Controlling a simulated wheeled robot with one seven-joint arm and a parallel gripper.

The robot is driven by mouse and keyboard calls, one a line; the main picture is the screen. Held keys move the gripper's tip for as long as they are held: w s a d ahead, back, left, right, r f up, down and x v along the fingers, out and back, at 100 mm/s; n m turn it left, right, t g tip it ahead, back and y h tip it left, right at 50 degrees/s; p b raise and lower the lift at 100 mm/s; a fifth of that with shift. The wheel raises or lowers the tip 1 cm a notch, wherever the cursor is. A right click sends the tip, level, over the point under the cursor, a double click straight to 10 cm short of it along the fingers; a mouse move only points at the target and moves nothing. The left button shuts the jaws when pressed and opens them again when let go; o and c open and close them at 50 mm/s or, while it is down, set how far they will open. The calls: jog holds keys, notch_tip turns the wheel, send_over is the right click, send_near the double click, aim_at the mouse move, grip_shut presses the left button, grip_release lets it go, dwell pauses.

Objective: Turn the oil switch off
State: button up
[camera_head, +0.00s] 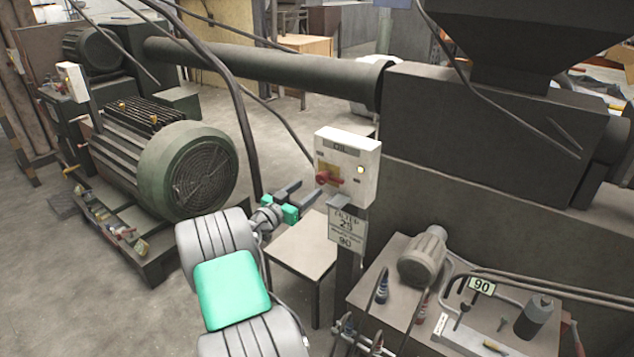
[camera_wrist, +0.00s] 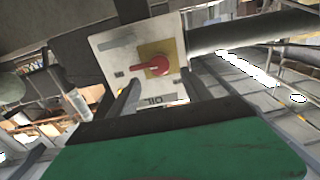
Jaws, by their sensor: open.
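The oil switch is a red rotary handle (camera_head: 329,178) on a yellow plate, on the front of a pale control box (camera_head: 352,150) marked "OIL". In the wrist view the red handle (camera_wrist: 151,66) lies across the yellow plate, and the box looks tilted and upside down. My gripper (camera_head: 304,194) is open and empty, just left of and slightly below the handle in the head view. In the wrist view its two dark fingers (camera_wrist: 158,92) spread on either side below the handle, apart from it.
A small table (camera_head: 303,246) stands below my gripper. A tool-covered bench (camera_head: 375,300) is at the lower right. A large green motor (camera_head: 185,170) stands left; bare floor lies between.

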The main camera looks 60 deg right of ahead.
aim_at(320, 179)
jog(key=d, duration=0.4)
jog(key=s+d+p, duration=0.1)
jog(key=d, duration=0.1)
jog(key=shift+d, duration=0.1)
jog(key=shift+c, duration=0.5)
grip_shut()
